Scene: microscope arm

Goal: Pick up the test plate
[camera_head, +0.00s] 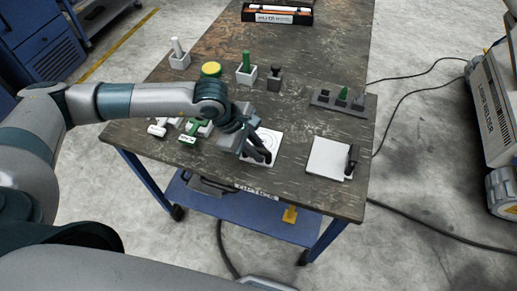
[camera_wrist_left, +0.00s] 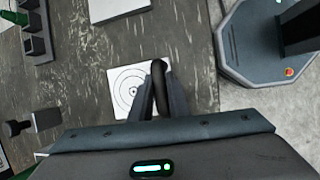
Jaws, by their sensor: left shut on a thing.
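The test plate (camera_head: 273,138) is a white square with dark concentric rings and a black upright handle. It is near the table's front edge, partly hidden by my left gripper (camera_head: 263,154). In the left wrist view the plate (camera_wrist_left: 124,90) shows below the fingers, and the black handle (camera_wrist_left: 158,72) stands between the tips of my left gripper (camera_wrist_left: 160,88). My left gripper is shut on this handle. Whether the plate rests on the table or is slightly raised, I cannot tell. My right gripper is not in view.
A second white plate (camera_head: 325,157) with a black handle lies to the right. A grey rack (camera_head: 338,103) of small blocks, white, green and dark stamp-like pieces (camera_head: 246,72) and a yellow-topped jar (camera_head: 211,70) stand farther back. Green-and-white pieces (camera_head: 188,138) lie left of the gripper.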

